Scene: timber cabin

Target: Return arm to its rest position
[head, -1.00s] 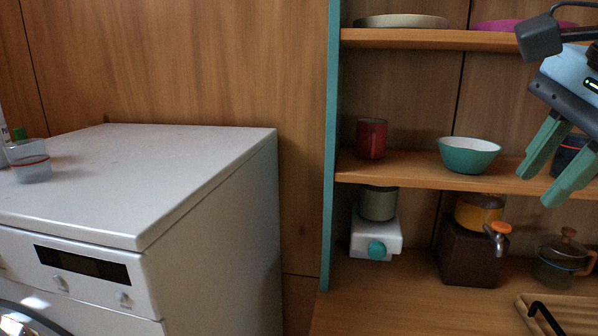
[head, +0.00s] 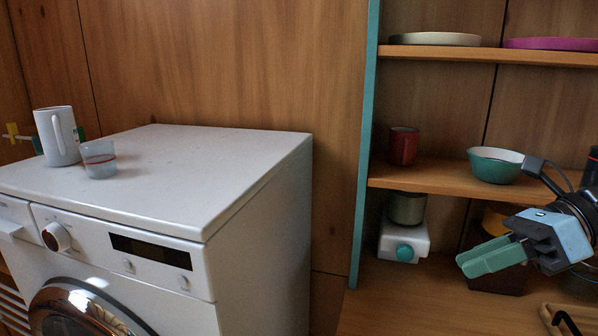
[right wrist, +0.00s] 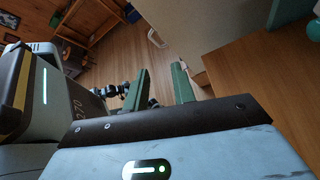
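My right gripper (head: 462,262) has green fingers and a pale blue body. It hangs at the lower right in the head view, in front of the shelf unit and above its wooden counter. In the right wrist view, the two fingers (right wrist: 161,80) stand apart with floor visible between them, and nothing is held. My left gripper cannot be made out in either view.
A white washing machine (head: 262,240) stands at left, bearing a white jug (head: 57,137) and a clear cup (head: 99,160). The shelf unit (head: 440,180) at right holds a red cup (head: 402,146) and teal bowl (head: 494,165). Open wooden floor (right wrist: 258,85) shows in the wrist view.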

